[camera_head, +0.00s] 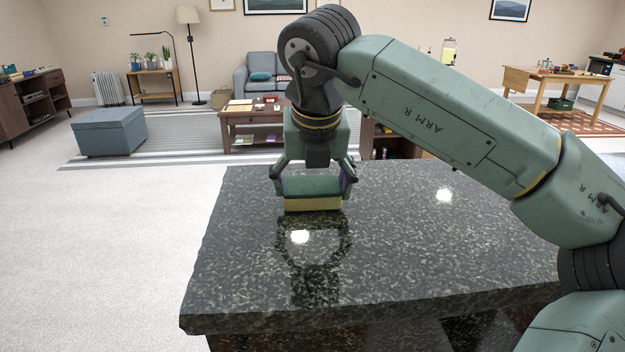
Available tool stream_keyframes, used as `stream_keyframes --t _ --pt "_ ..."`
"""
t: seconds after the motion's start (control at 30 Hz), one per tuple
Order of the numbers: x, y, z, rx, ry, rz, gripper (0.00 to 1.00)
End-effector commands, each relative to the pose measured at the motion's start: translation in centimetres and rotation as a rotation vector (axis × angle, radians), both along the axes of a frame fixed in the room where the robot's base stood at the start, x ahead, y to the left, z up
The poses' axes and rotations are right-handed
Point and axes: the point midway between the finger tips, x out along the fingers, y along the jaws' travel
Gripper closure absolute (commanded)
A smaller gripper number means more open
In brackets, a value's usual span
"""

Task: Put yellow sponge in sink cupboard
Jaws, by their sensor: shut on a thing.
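The yellow sponge (313,204), with a dark green upper layer, is between the two fingers of my gripper (313,187). My gripper points down and is shut on the sponge's ends. The sponge is at or just above the dark speckled stone countertop (400,240), near its far left part; I cannot tell whether it touches the top. No sink cupboard can be made out in this view.
The countertop around the sponge is bare and glossy, with reflections. Its left edge drops to open pale floor (130,230). Beyond stand a blue-grey ottoman (110,132), a low wooden table (250,118), a grey armchair (262,75) and a wooden table (560,78) at the right.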

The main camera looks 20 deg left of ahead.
Motion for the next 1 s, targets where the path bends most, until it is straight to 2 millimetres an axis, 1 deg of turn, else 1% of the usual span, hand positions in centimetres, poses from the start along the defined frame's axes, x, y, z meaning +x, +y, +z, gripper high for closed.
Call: stream_keyframes --t 0.17,0.2,0.5,0.8,0.97,1.0 --pt "0.0 0.0 -0.5 -0.001 0.000 0.000 0.31" --pt "0.0 0.0 -0.5 -0.001 0.000 0.000 0.21" --pt "0.0 0.0 -0.3 0.000 0.000 0.000 0.02" --pt "0.0 0.0 -0.3 0.000 0.000 0.000 0.02" --pt "-0.1 -0.1 0.5 -0.001 -0.001 -0.002 0.02" --pt "-0.3 -0.2 1.1 -0.002 -0.003 -0.003 0.02"
